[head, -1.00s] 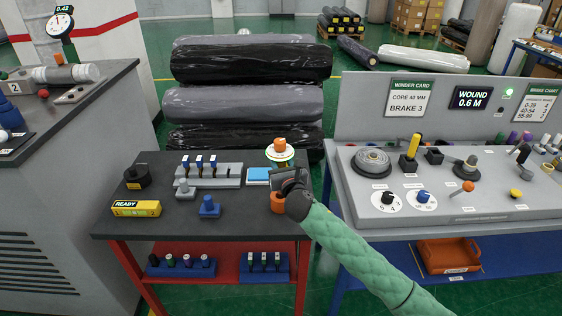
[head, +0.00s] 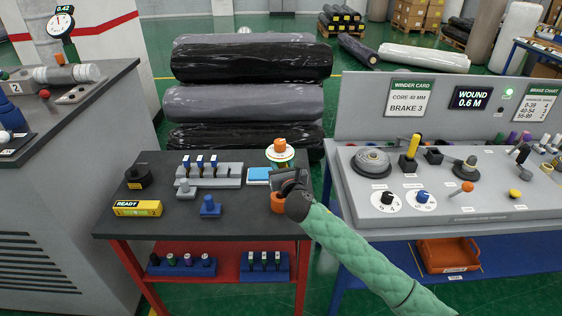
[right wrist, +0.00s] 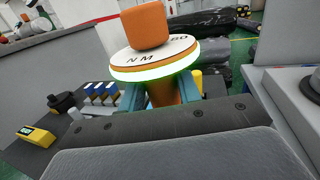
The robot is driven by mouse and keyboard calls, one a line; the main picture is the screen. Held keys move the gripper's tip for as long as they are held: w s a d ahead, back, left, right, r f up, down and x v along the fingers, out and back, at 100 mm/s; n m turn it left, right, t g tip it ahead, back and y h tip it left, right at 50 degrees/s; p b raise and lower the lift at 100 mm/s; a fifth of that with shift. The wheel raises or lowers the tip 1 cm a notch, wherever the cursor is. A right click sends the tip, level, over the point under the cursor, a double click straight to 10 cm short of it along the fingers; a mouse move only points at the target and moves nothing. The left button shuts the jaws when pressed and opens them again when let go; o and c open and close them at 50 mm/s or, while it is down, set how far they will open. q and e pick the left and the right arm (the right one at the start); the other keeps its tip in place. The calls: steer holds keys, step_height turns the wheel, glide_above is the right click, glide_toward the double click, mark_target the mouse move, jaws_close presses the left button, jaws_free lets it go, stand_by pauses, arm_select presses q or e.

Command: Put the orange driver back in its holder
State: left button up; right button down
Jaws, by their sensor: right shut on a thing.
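The orange driver (head: 280,144) stands roughly upright at the right side of the dark table, with an orange cap above a white dial with a green-lit rim. No empty holder can be made out clearly. My left gripper is not in view.
A grey rack (head: 228,181) with several blue-topped tools, a blue stand (head: 209,208), a yellow READY box (head: 137,208) and a black round object (head: 137,177) stand on the table. A light blue pad (head: 258,175) lies beside the gripper. The grey control console (head: 450,210) is at right.

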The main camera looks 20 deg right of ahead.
stand_by(0.6)
steer(key=shift+f+b, duration=1.55)
steer(key=shift+f, duration=1.65)
stand_by(0.9)
steer(key=c, duration=0.9)
jaws_free()
steer(key=shift+f, duration=0.1)
steer(key=shift+s, duration=0.15)
